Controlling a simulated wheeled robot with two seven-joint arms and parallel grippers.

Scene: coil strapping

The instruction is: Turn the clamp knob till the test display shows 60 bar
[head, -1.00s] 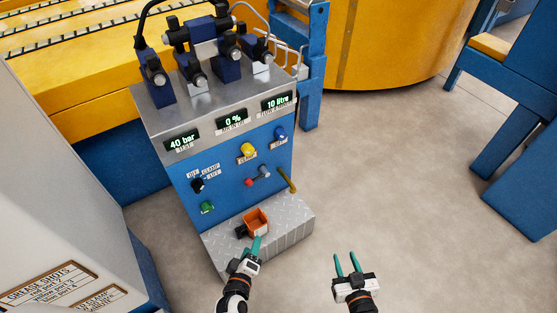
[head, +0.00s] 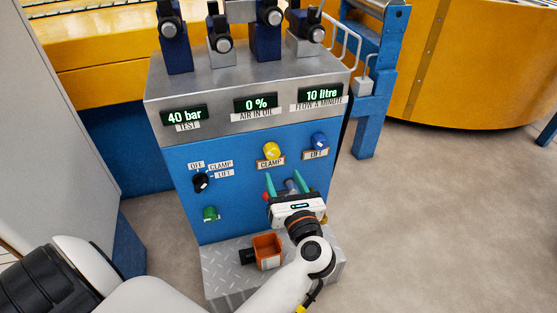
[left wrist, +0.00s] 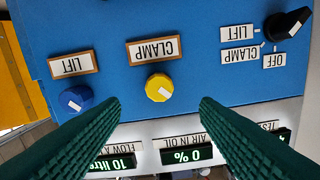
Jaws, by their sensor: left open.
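The yellow clamp knob (head: 271,150) sits on the blue panel above its CLAMP label. It also shows in the left wrist view (left wrist: 159,87), between and beyond the two green fingers, with a pale mark on its face. The test display (head: 184,115) reads 40 bar. My left gripper (head: 284,179) is open and empty, in front of the panel and just below the clamp knob in the head view. In the left wrist view its fingers (left wrist: 158,104) stand wide apart and do not touch the knob. My right gripper is not in view.
The blue lift knob (head: 320,140) is close to the right. A black selector (head: 201,182) and a green button (head: 211,213) are on the left of the panel. An orange box (head: 267,251) stands on the metal step (head: 222,270). Other displays read 0 % and 10 litre.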

